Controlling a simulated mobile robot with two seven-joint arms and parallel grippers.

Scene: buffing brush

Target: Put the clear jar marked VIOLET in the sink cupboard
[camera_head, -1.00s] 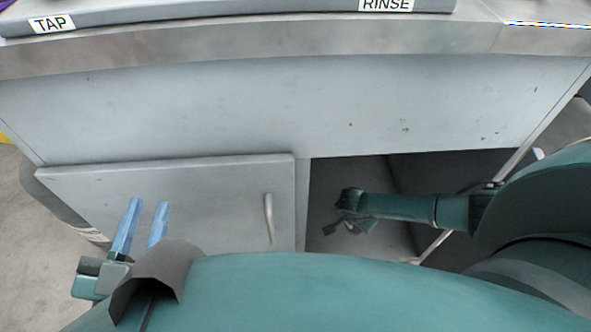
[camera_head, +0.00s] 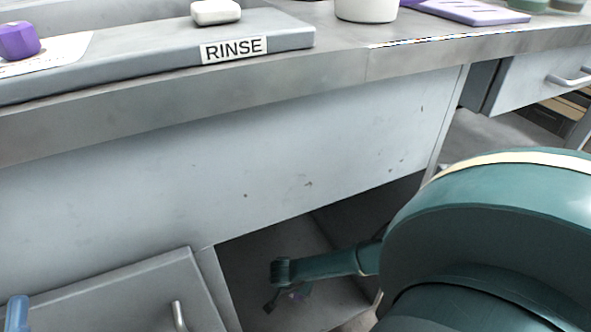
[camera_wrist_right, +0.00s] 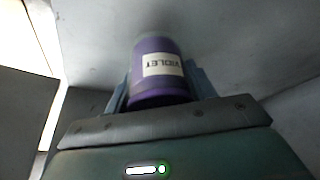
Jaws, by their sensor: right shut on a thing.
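The clear jar marked VIOLET (camera_wrist_right: 158,62), full of purple, stands between the blue fingers of my right gripper (camera_wrist_right: 161,78) in the right wrist view, its label facing the camera. My right gripper is shut on it. In the head view my right arm reaches into the open sink cupboard (camera_head: 243,262), with the gripper (camera_head: 289,295) low inside; the jar is mostly hidden there. Whether the jar touches the cupboard floor I cannot tell. Of my left gripper (camera_head: 17,312) only a blue finger shows at the lower left edge.
Above is the counter with the RINSE sign (camera_head: 234,49), a white block (camera_head: 215,12), a purple faceted object (camera_head: 18,41) and a white pot (camera_head: 366,8). Grey cupboard walls surround the gripper.

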